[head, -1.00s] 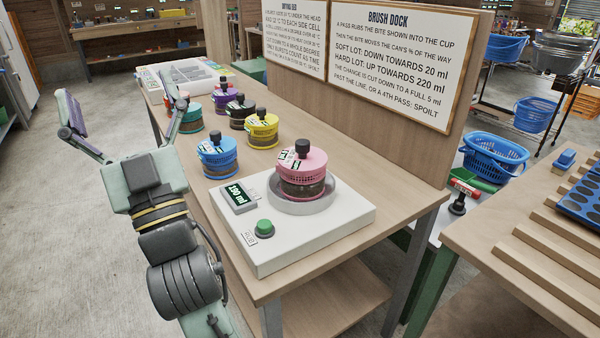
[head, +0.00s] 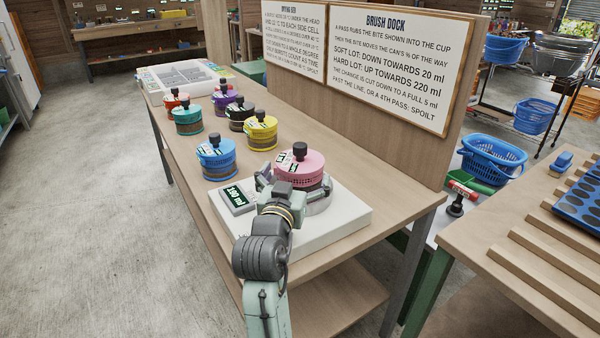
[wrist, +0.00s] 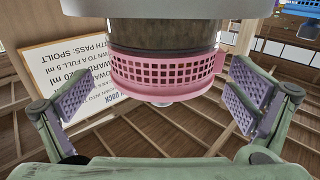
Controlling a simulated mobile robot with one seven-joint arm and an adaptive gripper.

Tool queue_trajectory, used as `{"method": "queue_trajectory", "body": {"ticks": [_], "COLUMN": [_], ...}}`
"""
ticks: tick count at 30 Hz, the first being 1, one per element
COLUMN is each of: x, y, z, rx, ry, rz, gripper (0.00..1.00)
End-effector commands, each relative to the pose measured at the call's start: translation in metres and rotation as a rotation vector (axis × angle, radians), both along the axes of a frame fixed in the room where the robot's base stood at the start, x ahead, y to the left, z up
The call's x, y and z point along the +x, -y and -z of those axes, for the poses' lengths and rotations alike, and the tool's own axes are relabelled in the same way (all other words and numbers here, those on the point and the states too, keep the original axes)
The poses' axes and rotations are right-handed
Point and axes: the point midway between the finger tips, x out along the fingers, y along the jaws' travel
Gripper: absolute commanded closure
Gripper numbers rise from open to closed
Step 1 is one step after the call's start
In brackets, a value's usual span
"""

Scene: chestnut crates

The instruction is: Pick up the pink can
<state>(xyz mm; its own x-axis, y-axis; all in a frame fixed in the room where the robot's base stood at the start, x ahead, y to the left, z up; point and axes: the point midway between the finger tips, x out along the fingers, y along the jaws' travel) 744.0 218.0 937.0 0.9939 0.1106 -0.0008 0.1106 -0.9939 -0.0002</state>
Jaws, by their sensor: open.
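The pink can (head: 301,166), with a black knob on top, stands upright in the round cup of the white dock (head: 352,215). My gripper (head: 290,184) is at the near side of the can, open and empty. In the wrist view, which shows the scene upside down, the pink can (wrist: 165,72) has a perforated pink band and a dark clear section. It sits between the two spread purple-padded fingers of my gripper (wrist: 160,98), with a gap on each side. My arm hides the front of the dock and its button.
A blue can (head: 216,158), a yellow can (head: 261,133) and several others stand further back on the table. The dock display (head: 237,195) reads 190 ml. A sign board (head: 388,70) rises behind the dock.

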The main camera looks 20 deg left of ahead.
Motion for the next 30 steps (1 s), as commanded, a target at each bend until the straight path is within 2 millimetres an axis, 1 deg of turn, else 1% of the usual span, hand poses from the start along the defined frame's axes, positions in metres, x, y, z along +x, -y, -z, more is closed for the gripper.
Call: {"method": "queue_trajectory", "body": {"ticks": [3, 6, 9, 12, 17, 20, 30], "x": [0.018, 0.033, 0.043, 0.046, 0.046, 0.046, 0.046], "y": [-0.003, -0.006, -0.007, -0.008, -0.008, -0.008, -0.008], "z": [-0.005, -0.003, -0.002, -0.001, 0.000, 0.000, 0.000], "rx": [-0.001, -0.001, 0.000, 0.000, 0.001, 0.001, 0.000], "ry": [-0.002, -0.001, 0.000, -0.001, 0.000, 0.000, 0.000], "rz": [0.000, -0.001, -0.002, -0.002, -0.002, -0.002, -0.002], "gripper": [0.00, 0.00, 0.00, 0.00, 0.00, 0.05, 0.28]}}
